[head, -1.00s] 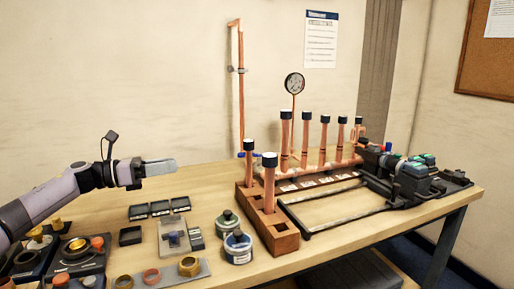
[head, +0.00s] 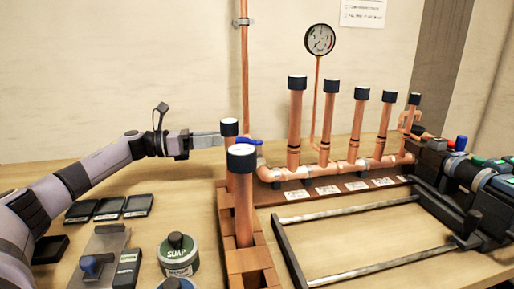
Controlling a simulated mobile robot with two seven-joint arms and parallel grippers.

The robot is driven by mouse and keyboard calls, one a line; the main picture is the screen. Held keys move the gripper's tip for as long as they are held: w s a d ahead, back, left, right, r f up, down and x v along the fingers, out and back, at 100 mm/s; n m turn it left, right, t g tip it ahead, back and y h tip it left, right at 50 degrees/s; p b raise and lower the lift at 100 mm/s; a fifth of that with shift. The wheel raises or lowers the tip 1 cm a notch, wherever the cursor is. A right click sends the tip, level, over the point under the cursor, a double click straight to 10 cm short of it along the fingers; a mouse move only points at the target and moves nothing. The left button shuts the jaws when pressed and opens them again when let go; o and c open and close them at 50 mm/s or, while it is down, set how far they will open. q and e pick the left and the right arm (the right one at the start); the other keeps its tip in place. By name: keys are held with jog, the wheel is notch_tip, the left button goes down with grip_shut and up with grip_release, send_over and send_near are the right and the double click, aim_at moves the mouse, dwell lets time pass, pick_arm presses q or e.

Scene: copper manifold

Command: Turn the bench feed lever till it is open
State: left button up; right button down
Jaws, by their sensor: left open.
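The blue lever (head: 249,142) shows just behind two capped copper pipes, near the left end of the copper manifold (head: 330,170). Its left part is hidden by the pipe caps, so I cannot tell its full angle. My left gripper (head: 207,140) comes in from the left, open, with its fingers pointing right toward the lever. Its tips end at the nearer edge of the rear black-capped pipe (head: 230,127), which may hide part of them. I see no contact with the lever. My right gripper is out of view.
A wooden rack (head: 247,262) holds the two capped pipes in front of the lever. A pressure gauge (head: 320,39) stands behind the manifold. A black-ended rail frame (head: 290,255) is at right.

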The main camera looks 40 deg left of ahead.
aim_at(241, 140)
pick_arm(q)
jog(key=shift+a+f+p+x, duration=0.1)
jog(key=shift+f+p+x, duration=0.15)
jog(key=shift+x, duration=1.05)
jog(key=shift+a+f+p+x, duration=0.15)
jog(key=shift+p+x, duration=0.15)
jog(key=shift+x, duration=1)
jog(key=shift+f+p+x, duration=0.2)
jog(key=shift+p+x, duration=0.1)
jog(key=shift+x, duration=1)
jog(key=shift+w, duration=0.15)
grip_shut()
